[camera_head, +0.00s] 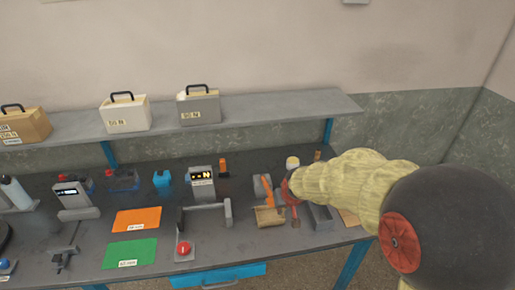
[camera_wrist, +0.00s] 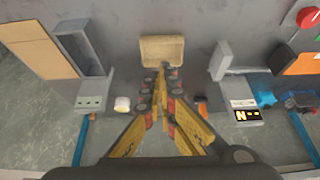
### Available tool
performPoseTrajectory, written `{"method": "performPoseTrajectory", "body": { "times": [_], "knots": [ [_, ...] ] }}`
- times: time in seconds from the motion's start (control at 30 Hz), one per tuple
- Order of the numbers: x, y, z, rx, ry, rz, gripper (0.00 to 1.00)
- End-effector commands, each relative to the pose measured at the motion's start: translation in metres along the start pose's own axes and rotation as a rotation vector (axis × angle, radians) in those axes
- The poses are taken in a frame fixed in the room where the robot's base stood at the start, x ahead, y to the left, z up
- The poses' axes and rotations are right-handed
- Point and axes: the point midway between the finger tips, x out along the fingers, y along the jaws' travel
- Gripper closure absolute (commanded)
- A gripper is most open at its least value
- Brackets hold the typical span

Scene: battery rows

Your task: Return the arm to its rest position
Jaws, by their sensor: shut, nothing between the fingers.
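My gripper (camera_wrist: 162,68) is shut and empty in the wrist view, its yellow and dark fingers meeting near the edge of a tan tray (camera_wrist: 160,48). I cannot tell the height of the fingertips above the bench. In the head view my pale yellow arm (camera_head: 355,180) reaches in from the right over the right end of the workbench. Its end is above the bench beside the tan tray (camera_head: 270,217), and the arm hides part of the bench there.
A grey open box (camera_head: 320,217) and a white cylinder (camera_head: 292,162) stand close to my arm. A display device (camera_head: 202,185), an orange mat (camera_head: 137,220) and a green mat (camera_head: 130,253) lie to the left. A shelf (camera_head: 250,110) with cases runs behind.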

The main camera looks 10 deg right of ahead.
Motion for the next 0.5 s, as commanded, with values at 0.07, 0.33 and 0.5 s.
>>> {"method": "performPoseTrajectory", "body": {
  "times": [0.07,0.33,0.5],
  "knots": [
    [0.000,0.000,0.001,0.001,-0.005,0.000,1.00],
    [-0.009,-0.001,0.064,0.008,-0.182,-0.003,1.00],
    [-0.067,-0.003,0.104,0.010,-0.264,-0.003,1.00]
  ]
}}
